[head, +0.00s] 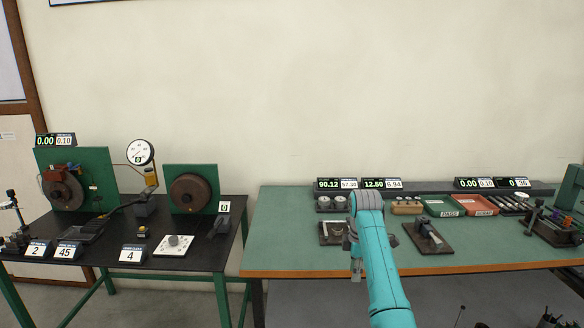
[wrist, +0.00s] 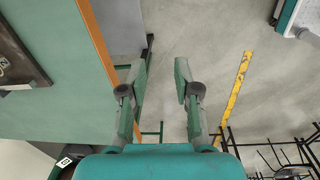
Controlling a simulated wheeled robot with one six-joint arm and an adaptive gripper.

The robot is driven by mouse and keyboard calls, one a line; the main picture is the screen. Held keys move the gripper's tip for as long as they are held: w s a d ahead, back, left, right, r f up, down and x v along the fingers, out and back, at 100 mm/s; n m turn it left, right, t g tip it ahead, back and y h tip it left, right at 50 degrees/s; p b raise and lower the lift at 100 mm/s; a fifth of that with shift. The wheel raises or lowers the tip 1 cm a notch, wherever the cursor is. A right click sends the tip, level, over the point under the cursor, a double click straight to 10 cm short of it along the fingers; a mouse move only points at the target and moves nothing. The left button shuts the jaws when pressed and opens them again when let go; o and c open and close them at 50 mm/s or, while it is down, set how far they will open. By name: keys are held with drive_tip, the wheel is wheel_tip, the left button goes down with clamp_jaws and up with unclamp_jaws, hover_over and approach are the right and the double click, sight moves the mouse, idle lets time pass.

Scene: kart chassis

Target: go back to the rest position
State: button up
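My gripper (wrist: 161,72) shows in the wrist view with its two fingers apart and nothing between them. Bare floor lies beyond the fingertips. In the head view my turquoise arm reaches up over the front edge of the green-topped table (head: 290,235), and my gripper (head: 356,268) hangs at that edge, small and partly hidden by the arm. The wrist view shows the table's orange edge (wrist: 97,40) to the left of the fingers, apart from them.
On the green table stand a dark fixture plate (head: 428,238), another plate (head: 331,233), a red tray (head: 474,205) and a green tray (head: 442,208). A black table (head: 190,255) with gauges stands left across a gap. A yellow floor strip (wrist: 237,88) lies right of the fingers.

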drive_tip(key=s+f+m+t, duration=0.2)
drive_tip(key=s+f, duration=0.3)
drive_tip(key=f, duration=0.8)
drive_tip(key=s+f+m+t, duration=0.15)
drive_tip(key=s+f, duration=0.35)
drive_tip(key=f, duration=0.8)
drive_tip(key=s+f+m+t, duration=0.2)
drive_tip(key=s+f, duration=0.3)
drive_tip(key=s, duration=0.5)
drive_tip(key=s+f+m+t, duration=0.25)
drive_tip(key=s+f, duration=0.25)
drive_tip(key=s, duration=0.5)
drive_tip(key=s+r+m+t, duration=0.15)
drive_tip(key=s+r, duration=0.25)
drive_tip(key=s, duration=0.7)
drive_tip(key=s+r+m+t, duration=0.1)
drive_tip(key=s+r+m, duration=0.2)
drive_tip(key=s, duration=0.8)
drive_tip(key=s+r+m+t, duration=0.2)
drive_tip(key=s+r, duration=0.5)
drive_tip(key=r, duration=0.4)
drive_tip(key=s+r+m+t, duration=0.1)
drive_tip(key=s+r+m, duration=0.1)
drive_tip(key=s+r, duration=0.5)
wheel_tip(320, 180, up, 4)
drive_tip(key=shift+s+r+m+t, duration=0.1)
drive_tip(key=shift+s+m+t, duration=0.25)
